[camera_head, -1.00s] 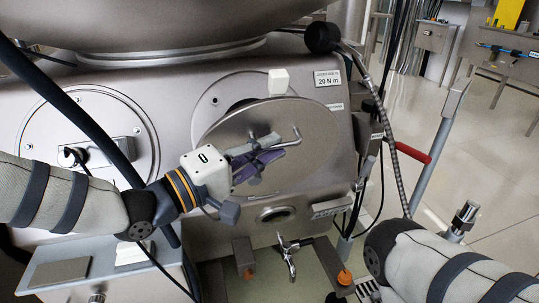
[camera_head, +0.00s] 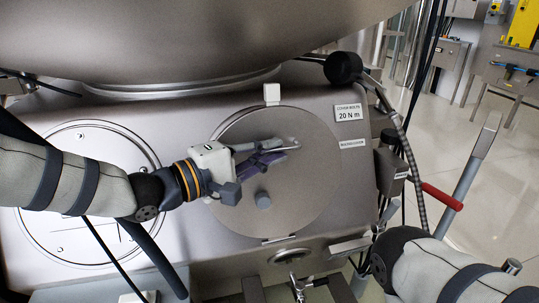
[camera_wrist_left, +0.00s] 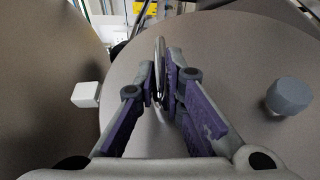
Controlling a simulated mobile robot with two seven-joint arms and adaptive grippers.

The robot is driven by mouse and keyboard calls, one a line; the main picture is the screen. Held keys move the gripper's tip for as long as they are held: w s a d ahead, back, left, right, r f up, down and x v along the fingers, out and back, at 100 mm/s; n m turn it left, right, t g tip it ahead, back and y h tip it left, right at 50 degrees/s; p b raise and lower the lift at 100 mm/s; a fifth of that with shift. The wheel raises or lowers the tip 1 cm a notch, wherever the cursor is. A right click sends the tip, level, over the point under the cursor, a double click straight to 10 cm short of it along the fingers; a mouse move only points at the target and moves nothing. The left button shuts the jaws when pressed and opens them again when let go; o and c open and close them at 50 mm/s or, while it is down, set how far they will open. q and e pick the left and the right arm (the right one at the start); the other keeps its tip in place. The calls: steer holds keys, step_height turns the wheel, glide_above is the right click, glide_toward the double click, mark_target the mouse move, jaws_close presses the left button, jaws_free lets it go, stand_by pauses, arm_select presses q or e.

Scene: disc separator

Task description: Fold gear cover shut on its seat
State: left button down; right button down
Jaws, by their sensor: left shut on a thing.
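The gear cover (camera_head: 308,208) is a round grey metal disc with a bent bar handle (camera_head: 290,146) and a round grey knob (camera_head: 263,200). In the head view it lies about flat against the machine's front, over its seat, which is hidden behind it. Whether a small gap remains at its edge I cannot tell. My left gripper (camera_head: 262,160) is shut on the handle, with its purple pads around the bar. The left wrist view shows the handle (camera_wrist_left: 159,62) between the fingers and the cover (camera_wrist_left: 235,60) behind them. My right gripper is out of view.
A white block (camera_head: 271,94) sits at the cover's top edge. A second round cover (camera_head: 70,235) is at the left, partly behind my left arm. A hose and a red-gripped lever (camera_head: 442,196) stand at the right. A tap (camera_head: 298,288) is below.

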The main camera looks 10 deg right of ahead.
arm_select(q)
steer(key=w+b, duration=0.1)
steer(key=w, duration=0.3)
steer(key=shift+f, duration=0.15)
steer(key=shift+w+a+f+b, duration=0.15)
steer(key=shift+w+b, duration=0.35)
steer(key=shift+w, duration=0.35)
steer(key=shift+w+d+f+b, duration=0.1)
steer(key=shift+w+b, duration=0.35)
steer(key=shift+w, duration=0.35)
steer(key=shift+a+r, duration=0.1)
steer(key=c, duration=1.8)
jaws_free()
steer(key=shift+s+f, duration=0.1)
steer(key=shift+f, duration=0.15)
steer(key=v, duration=1.2)
steer(key=shift+s+f, duration=0.1)
